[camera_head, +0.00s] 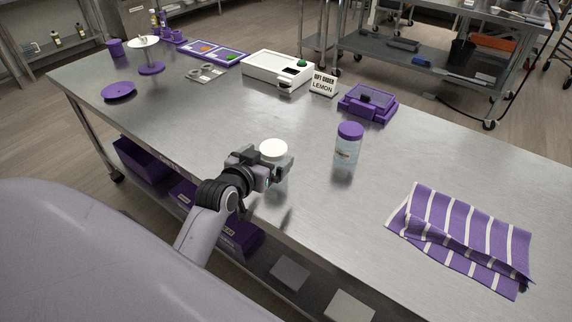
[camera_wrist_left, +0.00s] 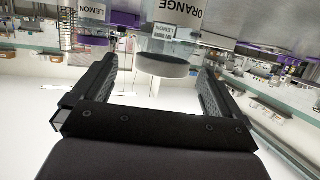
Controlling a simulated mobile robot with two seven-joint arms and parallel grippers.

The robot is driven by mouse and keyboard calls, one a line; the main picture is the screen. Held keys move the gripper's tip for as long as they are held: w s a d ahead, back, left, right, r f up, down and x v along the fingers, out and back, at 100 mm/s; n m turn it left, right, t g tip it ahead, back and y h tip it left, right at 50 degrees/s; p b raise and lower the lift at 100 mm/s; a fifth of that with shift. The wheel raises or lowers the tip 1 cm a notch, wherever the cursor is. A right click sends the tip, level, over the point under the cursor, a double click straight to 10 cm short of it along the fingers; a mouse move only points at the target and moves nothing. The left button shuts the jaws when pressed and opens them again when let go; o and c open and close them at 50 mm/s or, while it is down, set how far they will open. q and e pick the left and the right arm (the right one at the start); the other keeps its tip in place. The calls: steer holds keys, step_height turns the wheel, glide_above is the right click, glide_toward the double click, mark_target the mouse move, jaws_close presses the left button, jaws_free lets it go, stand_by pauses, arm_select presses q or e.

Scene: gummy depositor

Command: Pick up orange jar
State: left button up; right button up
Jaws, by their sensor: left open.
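The orange jar shows in the left wrist view as a container with an ORANGE label (camera_wrist_left: 178,12) and a pale lid (camera_wrist_left: 165,66); the picture is upside down. In the head view its round white lid (camera_head: 273,148) shows near the table's front edge, and my left gripper hides most of its body. My left gripper (camera_head: 275,172) is open, its fingertips pointing at the jar. In the left wrist view the lid lies between the two fingertips (camera_wrist_left: 159,68), with a gap on both sides. I cannot tell how far the fingers reach around it. My right gripper is not in view.
A clear jar with a purple lid (camera_head: 349,146) stands right of my left gripper. A striped purple cloth (camera_head: 463,238) lies further right. Behind are a LEMON sign (camera_head: 323,85), a purple box (camera_head: 368,102) and a white device (camera_head: 277,70). The steel table's middle left is clear.

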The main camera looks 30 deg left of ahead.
mark_target(276, 147)
arm_select(q)
steer(key=shift+a+x, duration=0.2)
steer(key=shift+x, duration=3)
steer(key=shift+r, duration=0.1)
steer(key=c, duration=1.1)
